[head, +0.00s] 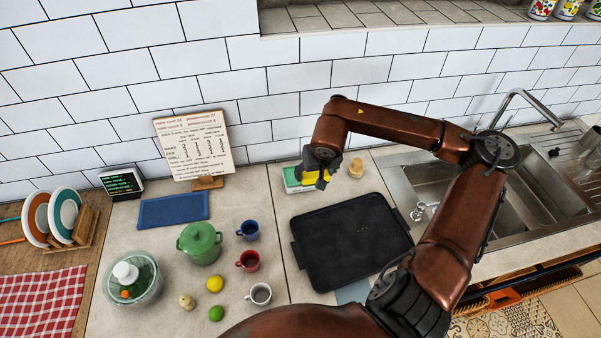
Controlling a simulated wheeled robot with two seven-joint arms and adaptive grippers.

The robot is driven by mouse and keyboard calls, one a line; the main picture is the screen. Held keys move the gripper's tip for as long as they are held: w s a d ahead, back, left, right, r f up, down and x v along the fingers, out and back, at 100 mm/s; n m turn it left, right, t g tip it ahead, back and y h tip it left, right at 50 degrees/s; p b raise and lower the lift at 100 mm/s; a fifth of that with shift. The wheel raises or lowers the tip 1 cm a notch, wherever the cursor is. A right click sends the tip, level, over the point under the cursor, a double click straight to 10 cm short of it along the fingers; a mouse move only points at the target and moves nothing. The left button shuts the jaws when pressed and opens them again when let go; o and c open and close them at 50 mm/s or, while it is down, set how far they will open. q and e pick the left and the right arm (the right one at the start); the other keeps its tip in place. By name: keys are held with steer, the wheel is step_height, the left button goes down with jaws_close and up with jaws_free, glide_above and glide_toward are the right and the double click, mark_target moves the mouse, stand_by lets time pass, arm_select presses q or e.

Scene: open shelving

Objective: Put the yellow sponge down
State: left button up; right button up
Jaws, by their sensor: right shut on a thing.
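The yellow sponge (312,178) is at the back of the counter, left of the sink. My right gripper (321,168) is shut on it and partly covers it. A small green and white holder (292,181) is beside and partly behind the sponge. I cannot tell whether the sponge touches this holder or is held just above it. My left gripper is not in view.
A black tray (352,242) lies in front of the gripper. The sink (412,181) and tap (512,100) are further right. A recipe board (195,147), green pot (199,243) and several cups are left.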

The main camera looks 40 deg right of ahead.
steer(key=w+d+f, duration=0.1)
steer(key=w+f, duration=0.1)
steer(key=w, duration=0.1)
steer(key=w+d+f, duration=0.2)
steer(key=w+f, duration=0.1)
steer(key=w, duration=0.1)
steer(key=w+d+f, duration=0.1)
steer(key=w+f, duration=0.2)
steer(key=w, duration=0.1)
steer(key=shift+w+d+f+p, duration=0.15)
steer(key=shift+f+p, duration=0.05)
steer(key=shift+p, duration=0.2)
steer(key=shift+w+d+f, duration=0.15)
steer(key=shift+w+f, duration=0.2)
steer(key=shift+f, duration=0.15)
steer(key=f, duration=0.3)
steer(key=shift+w+d+f+p, duration=0.1)
steer(key=shift+w+f+p, duration=0.1)
steer(key=shift+f+p, duration=0.1)
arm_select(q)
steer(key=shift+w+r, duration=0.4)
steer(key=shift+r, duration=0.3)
arm_select(e)
steer(key=shift+r, duration=0.1)
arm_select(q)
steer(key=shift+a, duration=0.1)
